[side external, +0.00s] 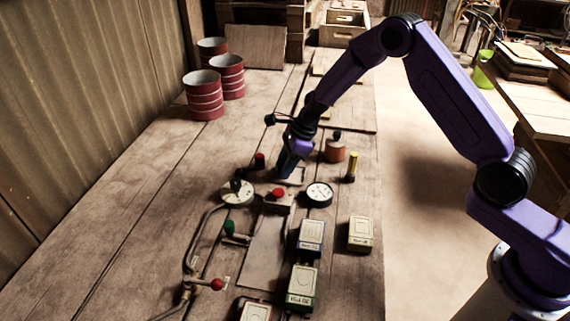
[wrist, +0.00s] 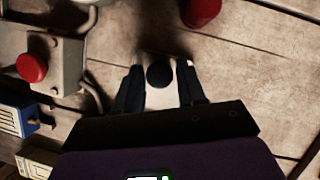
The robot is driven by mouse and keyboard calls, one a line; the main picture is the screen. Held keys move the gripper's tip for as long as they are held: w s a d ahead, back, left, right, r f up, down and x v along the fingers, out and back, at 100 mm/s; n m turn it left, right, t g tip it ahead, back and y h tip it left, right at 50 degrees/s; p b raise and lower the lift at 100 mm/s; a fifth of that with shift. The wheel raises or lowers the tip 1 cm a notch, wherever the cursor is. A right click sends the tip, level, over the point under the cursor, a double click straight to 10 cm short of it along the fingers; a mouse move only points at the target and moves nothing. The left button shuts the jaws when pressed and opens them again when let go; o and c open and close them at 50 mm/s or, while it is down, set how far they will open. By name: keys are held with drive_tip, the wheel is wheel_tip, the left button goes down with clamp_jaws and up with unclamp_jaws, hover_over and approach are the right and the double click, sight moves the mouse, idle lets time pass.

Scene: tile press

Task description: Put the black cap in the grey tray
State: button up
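My gripper (side external: 287,170) points down over the workbench. In the wrist view its two dark fingers (wrist: 160,80) stand apart, with light gaps between them and a round black cap (wrist: 159,76). The cap lies between the fingers, and a pale surface shows just below it. In the side view the cap is hidden behind my fingers. A small flat greyish piece, which looks like the grey tray (side external: 298,177), lies right at my fingertips. Whether the cap rests in it or above it I cannot tell.
A red button box (side external: 278,196), a round gauge (side external: 319,193) and a small red cylinder (side external: 260,160) stand close to my gripper. An orange jar with a black knob (side external: 335,150) and a yellow-topped post (side external: 352,166) are to the right.

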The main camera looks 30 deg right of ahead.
drive_tip(key=v, duration=1.2)
drive_tip(key=shift+r, duration=0.15)
drive_tip(key=s+a+r+n+g+h, duration=0.1)
drive_tip(key=s+a+r+n, duration=0.15)
drive_tip(key=s+n, duration=0.7)
drive_tip(key=s+a+r+n+g+h, duration=0.1)
drive_tip(key=s+a+r+n, duration=0.15)
drive_tip(key=s+n, duration=0.65)
drive_tip(key=s+d+n, duration=0.3)
drive_tip(key=s+n, duration=0.2)
drive_tip(key=s, duration=0.2)
drive_tip(key=s+d+n+h, duration=0.1)
drive_tip(key=s+d+n, duration=0.2)
drive_tip(key=s+n, duration=0.3)
drive_tip(key=s+d+r+n, duration=0.1)
drive_tip(key=s+d+n, duration=0.3)
drive_tip(key=s, duration=0.3)
drive_tip(key=shift+s+n+h, duration=0.4)
drive_tip(key=shift+n, duration=0.35)
